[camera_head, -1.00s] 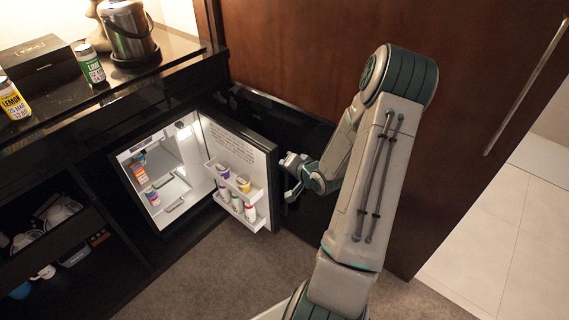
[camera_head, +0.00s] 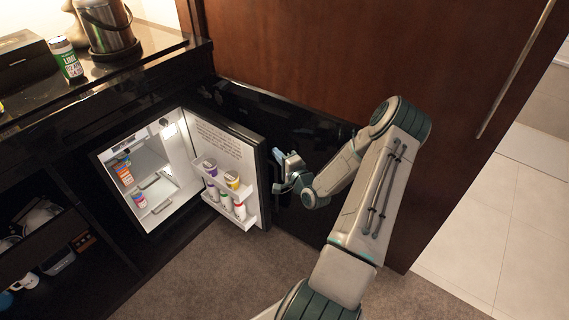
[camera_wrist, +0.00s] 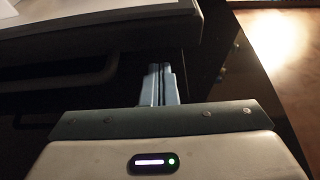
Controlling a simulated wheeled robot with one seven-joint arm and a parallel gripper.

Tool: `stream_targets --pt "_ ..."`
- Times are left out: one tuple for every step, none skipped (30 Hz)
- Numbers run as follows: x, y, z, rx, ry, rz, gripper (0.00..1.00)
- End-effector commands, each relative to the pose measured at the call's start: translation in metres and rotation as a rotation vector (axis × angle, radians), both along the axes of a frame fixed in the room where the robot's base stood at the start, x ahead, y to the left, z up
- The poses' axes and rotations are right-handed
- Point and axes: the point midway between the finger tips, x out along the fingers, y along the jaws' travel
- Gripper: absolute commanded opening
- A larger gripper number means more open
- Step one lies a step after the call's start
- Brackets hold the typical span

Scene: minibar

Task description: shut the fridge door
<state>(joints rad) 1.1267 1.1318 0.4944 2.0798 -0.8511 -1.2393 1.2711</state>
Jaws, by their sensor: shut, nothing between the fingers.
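The fridge (camera_head: 150,180) is built into the dark cabinet, with its lit white inside showing. Its door (camera_head: 229,141) stands wide open, hinged on the right side of the opening, with its white inner face and shelves toward the left. My gripper (camera_head: 279,155) is at the outer right side of the door, near its free edge. I cannot tell whether it touches the door. In the wrist view my gripper (camera_wrist: 160,84) shows its two fingers together and empty, and a door edge (camera_wrist: 110,25) crosses the upper left.
The door shelves (camera_head: 228,205) hold several small cups and bottles. A green-labelled jar (camera_head: 67,60) and a metal ice bucket (camera_head: 106,27) stand on the counter (camera_head: 140,72). A brown wood panel (camera_head: 300,60) is behind my arm. The carpet (camera_head: 215,275) before the fridge is clear.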

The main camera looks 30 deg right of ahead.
Motion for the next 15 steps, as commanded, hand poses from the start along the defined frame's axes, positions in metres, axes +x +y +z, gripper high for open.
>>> stream_targets --pt "0.008 0.001 0.000 -0.001 -0.002 0.002 0.00" --pt "0.012 0.001 0.000 -0.001 -0.002 0.001 0.00" --pt "0.017 0.000 0.000 -0.002 -0.001 0.000 0.00" --pt "0.019 0.000 0.000 -0.002 0.000 0.000 0.00" --pt "0.022 0.000 0.000 -0.001 0.000 0.000 0.00" --pt "0.025 0.000 0.000 -0.001 0.000 0.001 0.00" --pt "0.026 0.000 0.000 -0.001 0.000 0.000 0.00" --pt "0.027 0.000 0.000 -0.001 -0.001 0.000 0.00" --pt "0.028 0.000 0.000 -0.001 0.000 0.000 0.00" --pt "0.029 0.000 0.000 -0.001 0.000 -0.001 0.00" --pt "0.029 0.000 0.000 -0.001 0.000 -0.001 0.00" --pt "0.029 0.000 0.000 0.000 0.000 -0.001 0.00" --pt "0.029 0.000 0.000 0.000 0.000 -0.001 0.00" --pt "0.029 0.000 0.000 0.000 0.000 -0.001 0.00" --pt "0.029 0.000 0.000 0.000 0.000 -0.001 0.00"
